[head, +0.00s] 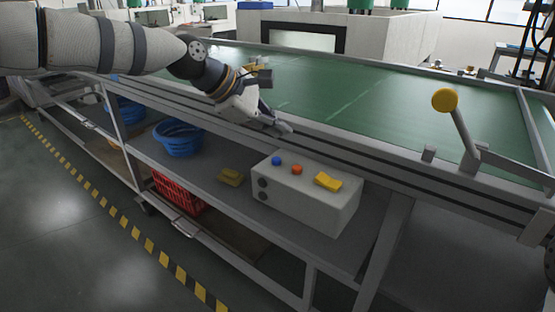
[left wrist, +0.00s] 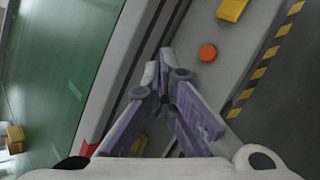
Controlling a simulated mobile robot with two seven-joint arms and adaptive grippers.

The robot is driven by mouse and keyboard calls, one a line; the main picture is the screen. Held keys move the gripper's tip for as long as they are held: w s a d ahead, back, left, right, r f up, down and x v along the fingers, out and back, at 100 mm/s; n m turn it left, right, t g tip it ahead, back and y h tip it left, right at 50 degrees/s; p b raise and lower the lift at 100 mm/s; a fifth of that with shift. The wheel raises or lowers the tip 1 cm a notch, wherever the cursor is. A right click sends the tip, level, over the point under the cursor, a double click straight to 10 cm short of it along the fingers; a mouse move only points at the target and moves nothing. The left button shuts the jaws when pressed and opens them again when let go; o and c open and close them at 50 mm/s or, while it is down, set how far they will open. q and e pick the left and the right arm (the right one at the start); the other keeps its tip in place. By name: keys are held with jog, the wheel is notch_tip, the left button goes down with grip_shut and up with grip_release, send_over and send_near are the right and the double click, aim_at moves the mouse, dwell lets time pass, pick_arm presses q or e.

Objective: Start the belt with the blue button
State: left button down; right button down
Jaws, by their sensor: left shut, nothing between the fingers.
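The blue button (head: 277,161) sits on top of a white control box (head: 300,205), to the left of an orange-red button (head: 297,169). A yellow piece (head: 328,181) is on the same top face. My left gripper (head: 286,129) is shut and empty, above and behind the blue button, near the conveyor's side rail; it looks apart from the button. In the left wrist view the shut fingertips (left wrist: 173,68) are beside the orange-red button (left wrist: 207,52). The blue button does not show there; the fingers may hide it. My right gripper is not in view.
The green belt (head: 340,90) runs behind the box. Blue baskets (head: 178,138), a red crate (head: 178,192) and a yellow item (head: 231,177) are on the shelves below. The floor at left is clear.

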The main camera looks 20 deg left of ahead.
aim_at(277, 161)
pick_arm(q)
notch_tip(277, 161, down, 2)
jog(key=shift+f, duration=1)
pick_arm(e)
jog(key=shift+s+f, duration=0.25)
pick_arm(q)
jog(key=shift+f, duration=0.15)
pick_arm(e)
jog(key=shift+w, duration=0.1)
pick_arm(q)
jog(key=shift+f, duration=0.3)
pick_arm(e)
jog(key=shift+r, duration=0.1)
